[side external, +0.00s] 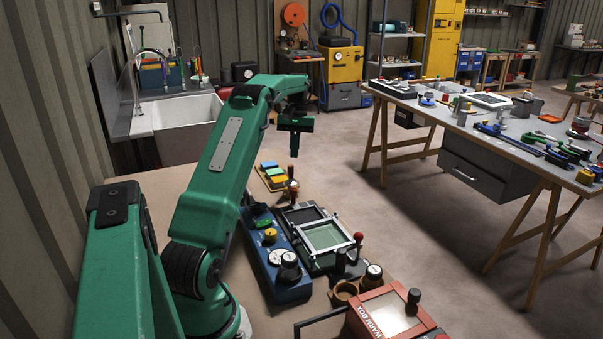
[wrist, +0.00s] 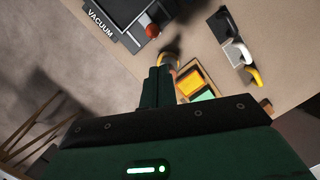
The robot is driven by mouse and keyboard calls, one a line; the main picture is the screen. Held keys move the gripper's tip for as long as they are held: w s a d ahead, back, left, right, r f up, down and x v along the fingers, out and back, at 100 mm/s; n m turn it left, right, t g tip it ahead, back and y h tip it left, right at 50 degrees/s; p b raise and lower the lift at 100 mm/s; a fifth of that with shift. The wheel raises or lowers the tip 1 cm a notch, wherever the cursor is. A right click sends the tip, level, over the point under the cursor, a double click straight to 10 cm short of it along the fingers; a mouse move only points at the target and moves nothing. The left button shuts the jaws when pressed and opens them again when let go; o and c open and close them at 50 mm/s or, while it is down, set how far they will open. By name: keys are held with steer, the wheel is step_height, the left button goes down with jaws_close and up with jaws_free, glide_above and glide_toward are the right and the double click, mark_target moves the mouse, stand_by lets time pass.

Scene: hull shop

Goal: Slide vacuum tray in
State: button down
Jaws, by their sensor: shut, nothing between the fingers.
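The vacuum unit shows in the side external view as a light-framed tray with a green floor (side external: 327,237) beside a dark panel (side external: 303,215). I cannot tell how far in the tray sits. In the wrist view, part of the dark unit marked VACUUM (wrist: 112,18) is at the top left, with a red knob (wrist: 152,30) at its edge. My gripper (side external: 293,153) is above the bench behind the unit, apart from the tray. In the wrist view my gripper (wrist: 160,72) is shut and empty, its fingertips near a small yellow and dark post, partly hidden.
A blue control box (side external: 275,258) with knobs stands left of the unit. Coloured blocks in a tray (side external: 272,177) lie behind it. The red warm box (side external: 392,312) is at the front right. White and yellow handles (wrist: 232,40) are at the upper right in the wrist view.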

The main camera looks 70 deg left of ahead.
steer(key=shift+w+x, duration=0.1)
steer(key=shift+x, duration=2.4)
steer(key=shift+w+x, duration=0.15)
steer(key=shift+x, duration=2.35)
steer(key=shift+d, duration=0.2)
glide_above(305, 212)
steer(key=shift+s+d, duration=0.1)
steer(key=shift+d, duration=0.05)
steer(key=shift+r, duration=0.1)
